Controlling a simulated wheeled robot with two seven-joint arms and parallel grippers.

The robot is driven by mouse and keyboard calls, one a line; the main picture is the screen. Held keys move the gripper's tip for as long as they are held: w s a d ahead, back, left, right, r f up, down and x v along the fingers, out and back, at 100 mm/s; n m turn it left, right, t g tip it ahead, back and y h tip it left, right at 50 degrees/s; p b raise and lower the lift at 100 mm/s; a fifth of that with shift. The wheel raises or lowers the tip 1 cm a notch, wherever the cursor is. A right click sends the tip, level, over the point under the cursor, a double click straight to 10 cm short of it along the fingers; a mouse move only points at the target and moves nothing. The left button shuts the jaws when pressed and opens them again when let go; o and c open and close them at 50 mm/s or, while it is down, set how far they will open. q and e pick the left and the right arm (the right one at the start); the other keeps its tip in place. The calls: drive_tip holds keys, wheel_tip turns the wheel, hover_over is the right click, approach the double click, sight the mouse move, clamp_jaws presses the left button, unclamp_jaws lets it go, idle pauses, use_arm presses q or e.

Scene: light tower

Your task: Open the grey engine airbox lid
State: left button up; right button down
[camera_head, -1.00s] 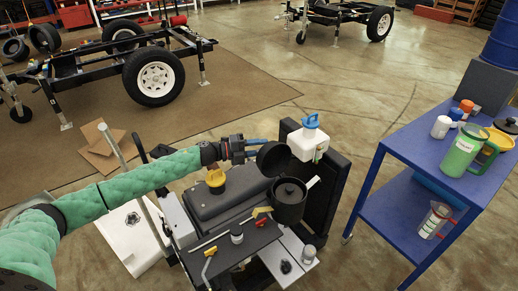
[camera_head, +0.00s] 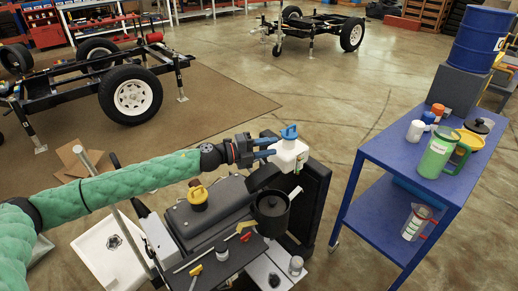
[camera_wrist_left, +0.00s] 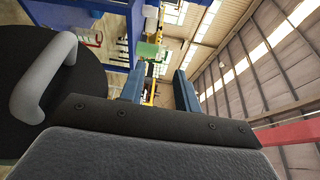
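The engine (camera_head: 210,218) stands low at the centre of the head view. In the left wrist view, a dark round lid with a light grey handle (camera_wrist_left: 45,80) is close at the left edge, beside the fingers. My left gripper (camera_head: 272,147) is open, its blue fingers apart above the dark plate, near the white bottle. Nothing shows between the fingers (camera_wrist_left: 158,88). My right gripper is out of view.
A white bottle with a blue cap (camera_head: 289,153) stands just right of the fingers, by a black radiator-like block (camera_head: 310,205). A yellow cap (camera_head: 198,197) sits on the engine. A blue shelf cart (camera_head: 385,150) with jugs stands at right.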

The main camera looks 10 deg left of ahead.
use_arm(q)
drive_tip(key=shift+s+d+r, duration=0.15)
drive_tip(key=shift+d+r, duration=0.1)
drive_tip(key=shift+d, duration=0.15)
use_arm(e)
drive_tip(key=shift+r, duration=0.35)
